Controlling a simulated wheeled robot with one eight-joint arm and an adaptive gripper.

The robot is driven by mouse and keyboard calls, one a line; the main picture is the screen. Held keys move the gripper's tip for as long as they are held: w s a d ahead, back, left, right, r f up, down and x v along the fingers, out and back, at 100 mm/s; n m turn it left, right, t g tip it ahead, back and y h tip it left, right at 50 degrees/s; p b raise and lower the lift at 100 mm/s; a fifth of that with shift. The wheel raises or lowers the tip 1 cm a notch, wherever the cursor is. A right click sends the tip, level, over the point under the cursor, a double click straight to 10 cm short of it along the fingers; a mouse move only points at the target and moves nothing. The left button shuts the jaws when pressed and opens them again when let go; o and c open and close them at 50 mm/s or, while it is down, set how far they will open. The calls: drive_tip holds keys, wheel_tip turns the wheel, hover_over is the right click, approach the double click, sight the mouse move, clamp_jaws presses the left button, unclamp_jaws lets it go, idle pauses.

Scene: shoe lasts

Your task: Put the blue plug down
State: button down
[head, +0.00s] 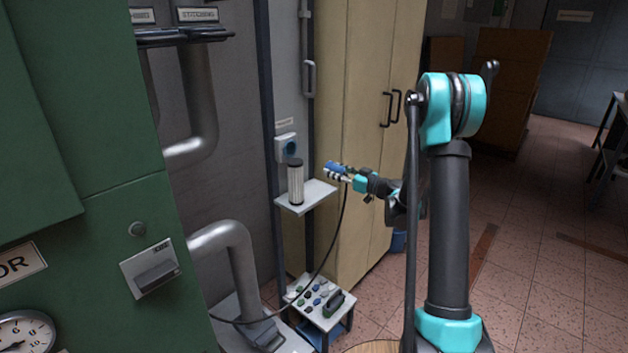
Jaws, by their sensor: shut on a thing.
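The blue plug (334,167) is in my gripper (337,172), held in the air to the right of a small wall shelf. A dark cable (334,241) hangs from the plug and curves down to the left toward the floor area by the grey pipe. My gripper is shut on the plug; the fingertips are small and partly hidden in this view. A blue-faced wall socket (289,147) sits on the wall above the shelf, to the left of the plug.
The small shelf (311,193) holds a white ribbed cylinder with a dark top (296,182); its right part is bare. A beige cabinet (362,120) stands behind my gripper.

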hover_over(314, 189)
wheel_tip(314, 189, down, 2)
drive_tip(key=shift+w+d+f, duration=0.1)
drive_tip(key=shift+a+f, duration=0.2)
drive_tip(key=shift+f, duration=2.2)
drive_tip(key=shift+f, duration=0.4)
drive_tip(key=shift+f, duration=0.2)
drive_tip(key=c, duration=0.8)
unclamp_jaws()
